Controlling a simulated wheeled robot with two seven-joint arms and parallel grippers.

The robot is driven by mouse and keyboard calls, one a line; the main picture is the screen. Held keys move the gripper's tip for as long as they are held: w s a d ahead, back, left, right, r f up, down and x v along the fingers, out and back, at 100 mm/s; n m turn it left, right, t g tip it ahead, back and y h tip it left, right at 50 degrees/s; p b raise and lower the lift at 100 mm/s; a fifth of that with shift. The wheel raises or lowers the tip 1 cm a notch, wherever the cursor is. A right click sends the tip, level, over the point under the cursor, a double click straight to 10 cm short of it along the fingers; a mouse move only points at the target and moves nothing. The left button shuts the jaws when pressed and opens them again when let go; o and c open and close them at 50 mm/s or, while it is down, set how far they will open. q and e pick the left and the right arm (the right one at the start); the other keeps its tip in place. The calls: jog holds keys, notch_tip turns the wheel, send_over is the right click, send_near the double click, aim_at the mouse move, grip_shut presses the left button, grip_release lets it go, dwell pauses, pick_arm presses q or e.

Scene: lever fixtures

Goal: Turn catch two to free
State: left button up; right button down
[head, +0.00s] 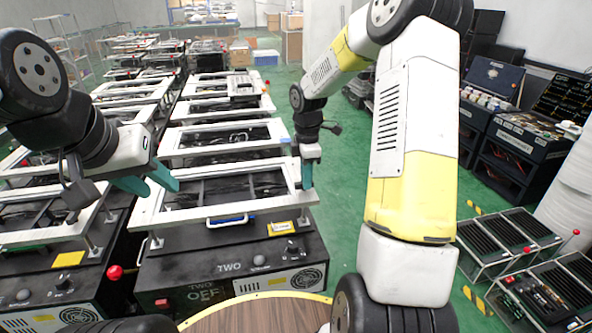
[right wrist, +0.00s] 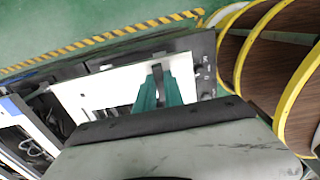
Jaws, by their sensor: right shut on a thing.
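Fixture two (head: 232,262) is a black box marked "TWO", with a white frame on top, in the middle of the head view. My right gripper (head: 307,176) is at the right edge of this frame. In the right wrist view the teal fingers of my right gripper (right wrist: 158,92) are shut on a dark upright piece, seemingly the catch lever (right wrist: 157,72), beside a white plate. The catch is hidden behind the gripper in the head view. My left gripper (head: 160,186) is open and empty, above the left side of fixture two.
A similar fixture with a red ball knob (head: 115,272) stands at left, and more white-framed fixtures stand in rows behind. A blue handle (head: 228,220) is on fixture two's front. Dark racks (head: 515,240) stand at right. Green floor (head: 345,150) is clear between.

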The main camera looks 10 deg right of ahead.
dwell(0.5)
jog(key=c, duration=1.4)
grip_release()
jog(key=shift+c, duration=0.2)
jog(key=shift+r, duration=3.9)
jog(key=shift+r, duration=0.1)
jog(key=s+a+r+m+t, duration=0.1)
jog(key=s+r+m+t, duration=0.1)
jog(key=s+r+m, duration=0.2)
jog(key=s+a+r+m+t+y, duration=0.1)
jog(key=s+r+m, duration=0.3)
jog(key=s+m, duration=0.4)
jog(key=s+a+r+m+t+y, duration=0.1)
jog(key=s+r+m+t, duration=0.2)
jog(key=s, duration=1)
jog(key=r+m, duration=0.1)
jog(key=m, duration=0.1)
jog(key=shift+m, duration=0.4)
